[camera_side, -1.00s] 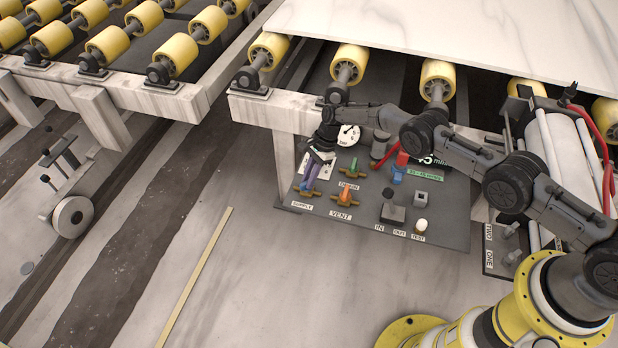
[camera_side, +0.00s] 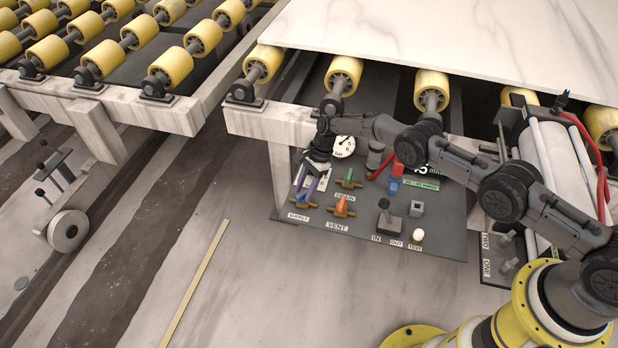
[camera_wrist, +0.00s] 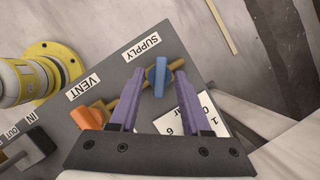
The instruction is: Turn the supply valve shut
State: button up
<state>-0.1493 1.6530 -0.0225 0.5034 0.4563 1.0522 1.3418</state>
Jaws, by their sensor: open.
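The supply valve has a blue handle (camera_wrist: 160,76) on a brass body, beside the SUPPLY label (camera_wrist: 141,46). In the wrist view the handle stands at an angle to the brass piece and appears between the tips of my gripper (camera_wrist: 160,80). Its two purple fingers are open, with a gap on each side of the handle. I cannot tell how deep the tips reach. In the side view, my gripper (camera_side: 314,178) is over the far left of the dark panel (camera_side: 350,243), and the fingers partly hide the blue handle (camera_side: 302,192).
The orange vent valve (camera_side: 342,205) and green drain valve (camera_side: 349,178) are close to the right. A gauge (camera_side: 343,147) is behind. A black lever (camera_side: 385,206) and white button (camera_side: 417,236) are farther right. A marble slab (camera_side: 470,45) rests on yellow rollers behind.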

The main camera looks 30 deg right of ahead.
jog(key=v, duration=1.3)
jog(key=shift+r, duration=0.35)
jog(key=o, duration=0.4)
jog(key=shift+o, duration=1)
jog(key=shift+d+n, duration=0.1)
jog(key=shift+n, duration=0.5)
jog(key=shift+o, duration=0.8)
jog(key=shift+d+f+n+h, duration=0.15)
jog(key=shift+d+n+h, duration=0.2)
jog(key=shift+n, duration=0.65)
jog(key=n+h, duration=0.4)
jog(key=n, duration=1.1)
send_near(303, 193)
jog(key=shift+t, duration=0.3)
jog(key=f, duration=0.9)
jog(key=shift+s+d, duration=0.1)
jog(key=shift+s, duration=0.15)
